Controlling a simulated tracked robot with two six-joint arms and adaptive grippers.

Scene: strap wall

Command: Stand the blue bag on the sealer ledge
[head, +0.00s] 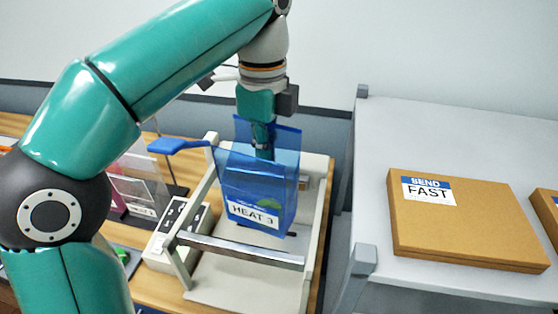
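The blue bag (245,185) is see-through, with a white label reading "HEAT 3". It is upright over the sealer (215,290), a pale frame with a blue handle (178,146) and a metal bar across its front. My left gripper (263,145) comes down from above at the bag's top, its fingers close together and seen partly through the blue film. It appears shut on the bag's upper edge. I cannot tell whether the bag's bottom touches the sealer's ledge. My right gripper is not in view.
A control box (165,250) and clear holders (140,195) stand left of the sealer on the wooden bench (145,285).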

